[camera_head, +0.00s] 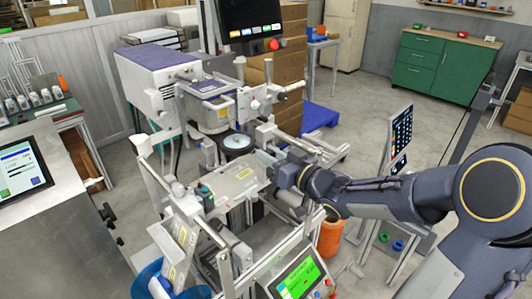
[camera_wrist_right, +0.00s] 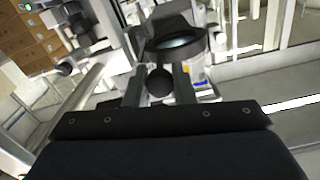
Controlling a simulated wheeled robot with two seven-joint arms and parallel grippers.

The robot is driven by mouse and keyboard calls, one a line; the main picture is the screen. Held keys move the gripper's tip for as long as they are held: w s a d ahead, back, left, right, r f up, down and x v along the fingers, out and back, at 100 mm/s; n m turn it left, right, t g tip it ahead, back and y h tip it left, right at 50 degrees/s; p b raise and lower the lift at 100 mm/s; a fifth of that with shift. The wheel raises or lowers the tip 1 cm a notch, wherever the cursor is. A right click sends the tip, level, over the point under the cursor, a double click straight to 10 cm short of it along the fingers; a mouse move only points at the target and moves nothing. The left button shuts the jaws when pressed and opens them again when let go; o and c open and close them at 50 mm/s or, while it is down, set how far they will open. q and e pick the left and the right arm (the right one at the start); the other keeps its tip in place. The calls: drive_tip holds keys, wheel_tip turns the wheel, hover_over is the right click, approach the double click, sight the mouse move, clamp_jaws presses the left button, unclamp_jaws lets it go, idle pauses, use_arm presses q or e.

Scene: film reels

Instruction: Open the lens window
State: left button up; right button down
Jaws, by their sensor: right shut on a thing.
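The lens window (camera_head: 237,143) is a dark round frame with a pale glass face in the middle of the machine. In the right wrist view the lens window (camera_wrist_right: 174,43) shows as a black ring just beyond my fingers. My right gripper (camera_head: 264,161) reaches in from the right beside it. In the wrist view its two fingers (camera_wrist_right: 160,86) stand on either side of a round black knob (camera_wrist_right: 160,80), shut on it. The contact itself is partly hidden. I cannot tell how far the window stands open. My left gripper is not in view.
A purple-and-white housing (camera_head: 160,75) stands behind, with metal frame rails around the work spot. A green-screened panel (camera_head: 298,278) is in front, and an orange spool (camera_head: 331,236) stands below my right arm. A monitor (camera_head: 250,18) hangs above.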

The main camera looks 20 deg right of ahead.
drive_tip(key=shift+v, duration=2.25)
drive_tip(key=c, duration=1.2)
unclamp_jaws()
drive_tip(key=shift+w, duration=0.1)
drive_tip(key=v, duration=0.8)
drive_tip(key=shift+w, duration=0.1)
